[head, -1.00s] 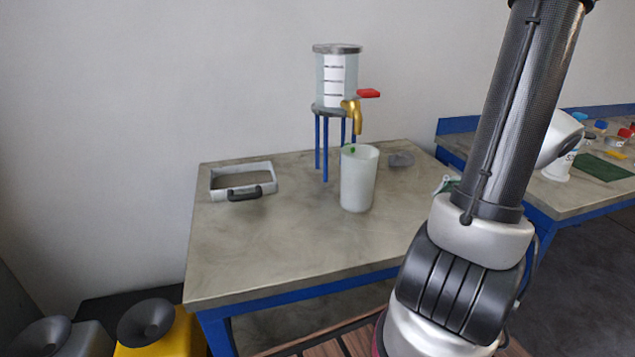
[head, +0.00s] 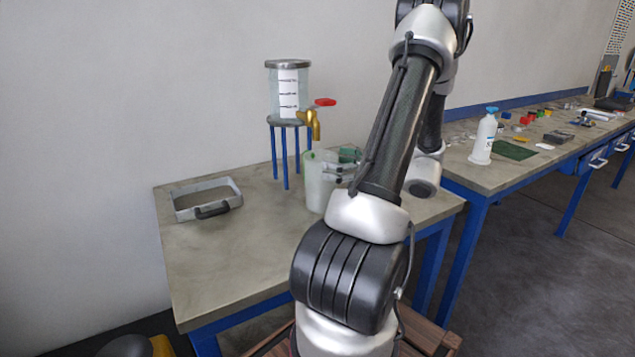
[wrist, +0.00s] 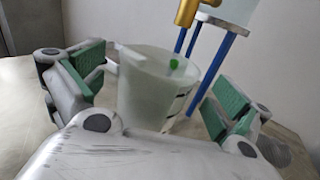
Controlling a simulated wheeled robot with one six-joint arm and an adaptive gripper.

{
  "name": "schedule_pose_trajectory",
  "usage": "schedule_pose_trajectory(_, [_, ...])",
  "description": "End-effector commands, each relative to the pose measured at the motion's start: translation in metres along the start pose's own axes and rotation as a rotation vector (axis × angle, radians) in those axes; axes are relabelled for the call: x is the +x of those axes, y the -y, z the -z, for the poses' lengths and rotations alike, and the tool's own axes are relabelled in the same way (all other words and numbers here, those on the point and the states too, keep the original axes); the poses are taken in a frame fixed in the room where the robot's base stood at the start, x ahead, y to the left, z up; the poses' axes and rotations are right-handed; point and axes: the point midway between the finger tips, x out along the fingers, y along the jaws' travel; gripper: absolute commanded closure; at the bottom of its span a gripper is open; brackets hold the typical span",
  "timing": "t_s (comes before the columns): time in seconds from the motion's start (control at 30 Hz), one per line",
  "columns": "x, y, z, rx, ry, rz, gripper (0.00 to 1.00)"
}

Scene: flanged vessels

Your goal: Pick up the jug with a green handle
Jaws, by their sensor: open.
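The jug (head: 317,190), a translucent whitish vessel, stands upright on the bench in front of the tap. In the head view a bit of green shows at its rim. In the wrist view the jug (wrist: 147,98) stands between the two green-padded fingers of my gripper (wrist: 156,85), and a small green spot shows near its top. The fingers are spread, with gaps visible to the jug. In the head view my gripper (head: 342,166) is at the jug's upper right, partly hidden by my arm. I cannot make out the whole handle.
A clear tank (head: 288,92) on blue legs has a brass tap (head: 313,122) with a red lever close behind the jug. A grey frame with a black handle (head: 207,201) lies at the left. A second bench holds a white bottle (head: 485,138). The bench front is clear.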

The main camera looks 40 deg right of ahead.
Motion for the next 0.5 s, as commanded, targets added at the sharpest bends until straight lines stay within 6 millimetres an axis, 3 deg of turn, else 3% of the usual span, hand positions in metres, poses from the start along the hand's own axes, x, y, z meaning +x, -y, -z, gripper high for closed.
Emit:
schedule_pose_trajectory(0.23, [0.038, -0.002, -0.003, -0.002, -0.001, -0.004, 0.00])
schedule_pose_trajectory(0.5, [0.044, -0.001, -0.003, -0.002, -0.002, 0.000, 0.00])
